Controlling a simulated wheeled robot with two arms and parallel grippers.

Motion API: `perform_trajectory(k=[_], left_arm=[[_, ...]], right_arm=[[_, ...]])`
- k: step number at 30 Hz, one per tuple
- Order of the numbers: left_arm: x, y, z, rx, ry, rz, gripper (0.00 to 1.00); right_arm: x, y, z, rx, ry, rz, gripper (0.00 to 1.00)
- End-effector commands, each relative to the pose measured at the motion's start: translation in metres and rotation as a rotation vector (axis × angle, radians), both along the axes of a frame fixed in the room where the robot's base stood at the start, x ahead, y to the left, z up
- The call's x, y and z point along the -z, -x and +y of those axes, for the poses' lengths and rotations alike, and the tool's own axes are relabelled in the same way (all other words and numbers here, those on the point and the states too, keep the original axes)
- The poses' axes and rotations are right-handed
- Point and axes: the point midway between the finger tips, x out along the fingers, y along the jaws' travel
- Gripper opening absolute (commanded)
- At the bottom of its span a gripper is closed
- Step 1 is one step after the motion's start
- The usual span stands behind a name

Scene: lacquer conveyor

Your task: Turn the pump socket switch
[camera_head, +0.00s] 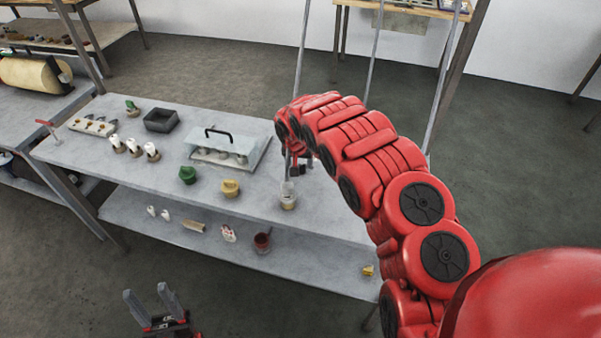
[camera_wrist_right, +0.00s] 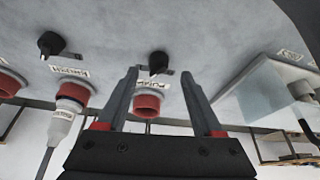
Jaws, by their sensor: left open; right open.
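In the right wrist view a small black rotary switch (camera_wrist_right: 158,62) sits on a grey panel. Beside it are a red-rimmed socket (camera_wrist_right: 147,104) and an upside-down label that seems to read PUMP. My right gripper (camera_wrist_right: 160,77) is open, with the switch showing between its fingertips. I cannot tell whether either finger touches it. In the head view my right gripper (camera_head: 299,166) is small and partly hidden behind its red arm, and the switch cannot be made out. My left gripper (camera_head: 157,306) is open and empty at the bottom, in front of the table.
Another black switch (camera_wrist_right: 51,44) and a socket holding a white plug (camera_wrist_right: 64,119) are at left in the wrist view. A clear cover (camera_wrist_right: 272,92) stands at right. The grey table (camera_head: 110,183) carries a dark tray (camera_head: 161,120), green and yellow items and a cup (camera_head: 288,197).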

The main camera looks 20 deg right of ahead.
Motion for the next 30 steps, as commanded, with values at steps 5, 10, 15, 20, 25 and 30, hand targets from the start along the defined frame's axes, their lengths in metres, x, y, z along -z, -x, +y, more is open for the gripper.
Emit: perform_trajectory(k=[5, 10, 15, 20, 25, 30], left_arm=[[-0.004, 0.0, 0.0, 0.0, 0.0, 0.0, 0.5], [-0.006, 0.0, 0.0, 0.0, 0.0, 0.0, 0.5], [-0.007, 0.0, 0.0, 0.0, 0.0, 0.0, 0.5], [-0.007, 0.0, 0.0, 0.0, 0.0, 0.0, 0.5], [-0.007, 0.0, 0.0, 0.0, 0.0, 0.0, 0.5], [-0.006, 0.0, 0.0, 0.0, 0.0, 0.0, 0.5]], right_arm=[[0.019, -0.008, -0.004, 0.002, -0.003, 0.0, 0.68], [0.031, -0.012, -0.006, 0.003, -0.002, 0.001, 0.68], [0.037, -0.014, -0.008, 0.004, 0.001, 0.0, 0.68], [0.038, -0.014, -0.009, 0.004, 0.002, 0.0, 0.68], [0.038, -0.014, -0.009, 0.004, 0.002, 0.0, 0.66], [0.038, -0.014, -0.009, 0.004, 0.002, 0.0, 0.35]])
